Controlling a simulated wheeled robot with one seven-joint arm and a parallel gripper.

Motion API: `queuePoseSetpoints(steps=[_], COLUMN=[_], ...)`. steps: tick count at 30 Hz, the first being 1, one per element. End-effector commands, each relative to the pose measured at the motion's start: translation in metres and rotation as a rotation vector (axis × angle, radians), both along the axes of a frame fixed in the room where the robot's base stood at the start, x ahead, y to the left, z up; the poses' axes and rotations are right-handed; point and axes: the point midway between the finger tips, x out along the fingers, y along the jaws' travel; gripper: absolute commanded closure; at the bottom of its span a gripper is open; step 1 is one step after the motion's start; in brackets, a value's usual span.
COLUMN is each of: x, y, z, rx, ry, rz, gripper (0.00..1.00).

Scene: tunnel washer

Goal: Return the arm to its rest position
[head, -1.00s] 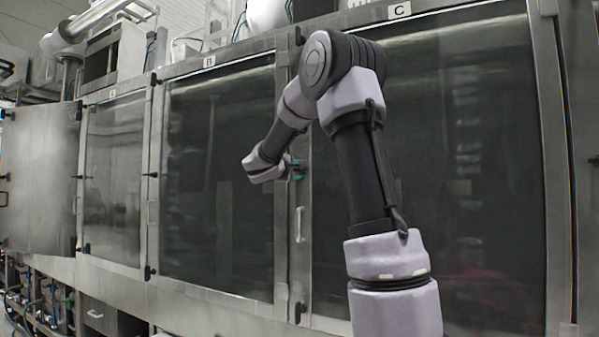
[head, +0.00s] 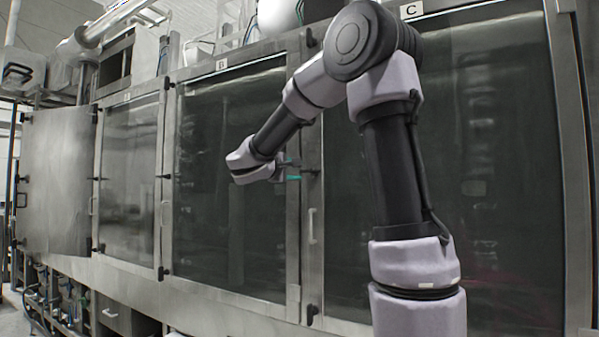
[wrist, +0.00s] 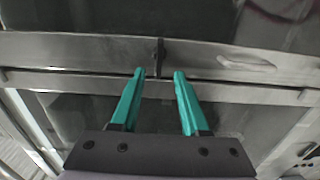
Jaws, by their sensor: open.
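My gripper (wrist: 158,75) shows in the wrist view as two teal fingers, apart, with nothing between them. In the head view my gripper (head: 292,170) is small and partly hidden by my wrist, in front of the frame between two door panels. Beyond the fingers in the wrist view is a steel frame bar (wrist: 100,50) with a dark latch. I cannot tell the exact gap to it. My arm is raised and bent at the elbow, with the forearm reaching left and away.
The tunnel washer's glass door B (head: 215,130) and glass door C (head: 490,170) stand shut behind my arm. A door handle (head: 312,226) sticks out below my gripper. A steel panel (head: 58,180) stands swung out at the far left. Pipes run above it.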

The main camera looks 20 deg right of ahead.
Motion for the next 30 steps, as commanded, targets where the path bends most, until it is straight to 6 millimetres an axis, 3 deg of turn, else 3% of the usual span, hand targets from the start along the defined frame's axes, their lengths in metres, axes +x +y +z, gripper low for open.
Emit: queuePoseSetpoints(steps=[12, 16, 20, 23, 26, 30], x=[-0.001, -0.017, -0.062, -0.109, -0.153, -0.207], y=[-0.001, -0.013, -0.035, -0.045, -0.040, -0.017], z=[0.000, -0.009, -0.036, -0.067, -0.098, -0.133], rx=[0.003, 0.072, 0.270, 0.486, 0.709, 1.029], ry=[0.001, 0.018, 0.061, 0.093, 0.111, 0.103], rz=[-0.002, -0.031, -0.102, -0.162, -0.207, -0.250], gripper=[0.55, 0.55, 0.55, 0.55, 0.55, 0.55])
